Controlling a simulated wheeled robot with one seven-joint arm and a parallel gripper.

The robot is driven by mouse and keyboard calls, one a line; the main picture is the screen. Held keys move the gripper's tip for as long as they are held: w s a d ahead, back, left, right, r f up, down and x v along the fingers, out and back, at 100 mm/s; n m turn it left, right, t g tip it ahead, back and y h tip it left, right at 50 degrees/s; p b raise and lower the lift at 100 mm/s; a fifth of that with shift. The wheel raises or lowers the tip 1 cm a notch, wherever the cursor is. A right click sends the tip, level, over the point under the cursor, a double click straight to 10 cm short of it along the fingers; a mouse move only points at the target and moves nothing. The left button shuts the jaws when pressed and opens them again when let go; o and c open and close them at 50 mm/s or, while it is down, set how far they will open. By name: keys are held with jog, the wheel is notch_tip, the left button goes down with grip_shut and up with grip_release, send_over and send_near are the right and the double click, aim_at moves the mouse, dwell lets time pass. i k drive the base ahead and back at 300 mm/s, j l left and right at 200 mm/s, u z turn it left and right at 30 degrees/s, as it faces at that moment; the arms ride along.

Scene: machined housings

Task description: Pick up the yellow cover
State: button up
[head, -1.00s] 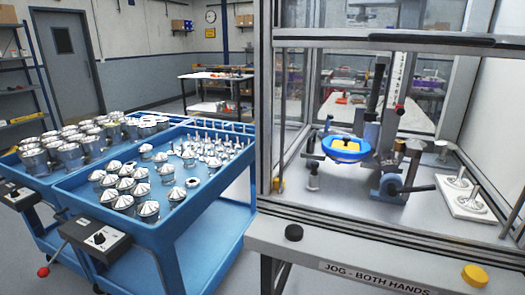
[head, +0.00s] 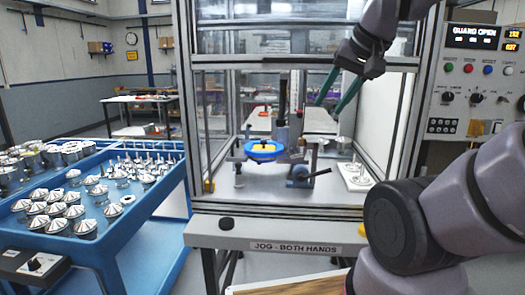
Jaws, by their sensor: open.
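The yellow cover (head: 262,149) shows as a small yellow patch inside a round blue holder (head: 264,156) in the machine enclosure; the holder's rim hides part of it. My gripper (head: 328,106) hangs at the enclosure's front, up and to the right of the cover in the picture. Its two green fingers point down and left, spread apart with nothing between them. It is clear of the cover.
The enclosure's metal frame (head: 190,130) borders the opening. A lever clamp (head: 300,174) stands right of the holder, and a white plate (head: 356,177) with metal parts lies farther right. A blue cart (head: 110,240) with metal housings is at left. A control panel (head: 478,80) is at right.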

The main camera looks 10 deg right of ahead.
aim_at(264, 147)
jog(key=j+z, duration=0.15)
jog(key=z, duration=0.3)
jog(key=j+z, duration=0.15)
jog(key=z, duration=0.35)
jog(key=j+z, duration=0.2)
jog(key=j, duration=0.25)
jog(key=k+j+z, duration=0.25)
jog(key=j, duration=0.15)
jog(key=j+z, duration=0.2)
jog(key=j, duration=0.75)
jog(key=k+j, duration=0.1)
jog(key=j, duration=0.5)
